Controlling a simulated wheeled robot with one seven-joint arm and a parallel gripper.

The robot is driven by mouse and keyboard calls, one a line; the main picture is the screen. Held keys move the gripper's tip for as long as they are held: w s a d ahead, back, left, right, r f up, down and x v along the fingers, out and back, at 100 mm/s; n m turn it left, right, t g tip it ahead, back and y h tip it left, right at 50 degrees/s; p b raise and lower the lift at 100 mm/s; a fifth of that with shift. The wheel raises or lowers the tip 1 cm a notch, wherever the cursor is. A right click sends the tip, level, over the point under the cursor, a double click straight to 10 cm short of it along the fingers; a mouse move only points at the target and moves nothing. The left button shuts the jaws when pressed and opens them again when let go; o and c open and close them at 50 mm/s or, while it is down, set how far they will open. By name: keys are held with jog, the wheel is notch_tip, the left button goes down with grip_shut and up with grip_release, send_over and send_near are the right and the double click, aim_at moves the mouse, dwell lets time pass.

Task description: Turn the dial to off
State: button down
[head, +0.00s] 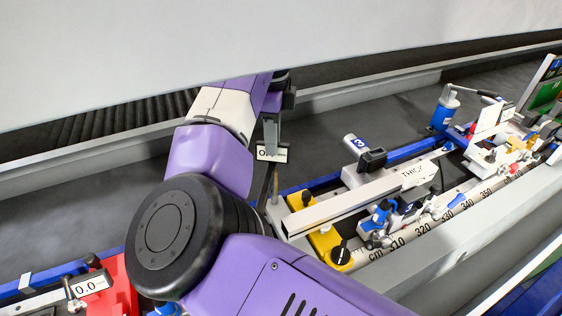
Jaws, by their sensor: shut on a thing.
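A black dial (341,254) with a white pointer line sits on the yellow block (325,240) at the lower middle, near the ruler. The pointer slants across the dial; no off mark is readable. My gripper (271,135) is farther back, above and left of the dial and apart from it. Its fingers point down beside a small white display (265,154). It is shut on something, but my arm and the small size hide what. A second black knob (306,197) stands at the back end of the yellow block.
A centimetre ruler (420,228) runs along the front rail. A red block with another display (90,284) is at lower left. A blue cylinder (445,110) stands at right. A large pale panel (250,50) overhangs the top.

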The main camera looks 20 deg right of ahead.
jog(key=shift+m, duration=1.2)
jog(key=m+p, duration=0.1)
jog(key=m, duration=0.2)
jog(key=shift+m, duration=0.8)
jog(key=m, duration=0.3)
jog(key=shift+m+p, duration=0.35)
jog(key=shift+m, duration=0.05)
jog(key=c, duration=1.3)
grip_release()
